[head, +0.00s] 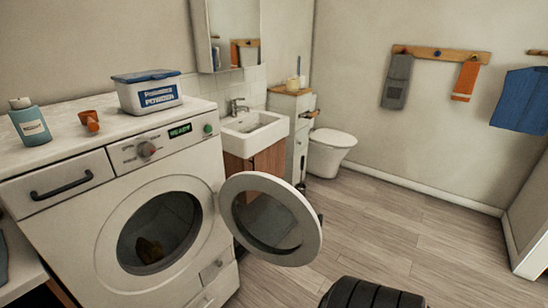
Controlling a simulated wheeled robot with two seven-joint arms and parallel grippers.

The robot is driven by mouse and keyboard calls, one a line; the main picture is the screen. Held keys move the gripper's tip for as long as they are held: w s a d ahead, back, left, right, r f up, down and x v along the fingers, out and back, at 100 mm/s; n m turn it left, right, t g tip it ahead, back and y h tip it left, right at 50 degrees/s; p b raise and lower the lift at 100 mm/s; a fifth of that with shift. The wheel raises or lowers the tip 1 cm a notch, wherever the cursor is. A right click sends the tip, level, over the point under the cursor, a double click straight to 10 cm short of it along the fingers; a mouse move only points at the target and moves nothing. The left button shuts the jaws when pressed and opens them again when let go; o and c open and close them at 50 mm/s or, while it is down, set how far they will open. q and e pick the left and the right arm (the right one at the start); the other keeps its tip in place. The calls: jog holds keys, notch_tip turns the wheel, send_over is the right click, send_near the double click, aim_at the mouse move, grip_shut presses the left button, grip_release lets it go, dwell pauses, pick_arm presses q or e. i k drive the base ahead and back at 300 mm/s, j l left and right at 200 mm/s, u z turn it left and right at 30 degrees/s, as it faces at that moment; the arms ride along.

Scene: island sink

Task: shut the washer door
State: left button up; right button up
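The white washer (150,215) stands at the left with its front facing me. Its round door (303,245) is open, swung out to the right of the dark drum opening (145,240). The door is a pale ring around dark glass, and a small dark part shows at its right edge. Some brownish cloth (150,250) lies inside the drum. I cannot make out either gripper in this view. A black ribbed shape (370,294) at the bottom edge, right of the door, is cut off; I cannot tell what part it is.
A blue bottle (30,122), an orange cup (89,121) and a powder box (148,92) stand on the washer top. A sink (255,130) and toilet (330,150) are behind the door. The wooden floor (420,230) at right is clear.

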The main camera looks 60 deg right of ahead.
aim_at(311, 224)
jog(key=l+u, duration=0.1)
jog(key=l, duration=0.35)
jog(key=k+l+u, duration=0.1)
jog(key=l, duration=0.35)
jog(key=l+u, duration=0.15)
jog(key=l, duration=0.3)
jog(key=k+l+u, duration=0.1)
jog(key=l, duration=0.35)
jog(key=k+l+u, duration=0.1)
jog(key=l, duration=0.3)
jog(key=k+l+u, duration=0.1)
jog(key=l, duration=0.3)
jog(key=i+l+u, duration=0.1)
jog(key=l, duration=0.6)
jog(key=l+u, duration=0.15)
jog(key=l, duration=0.55)
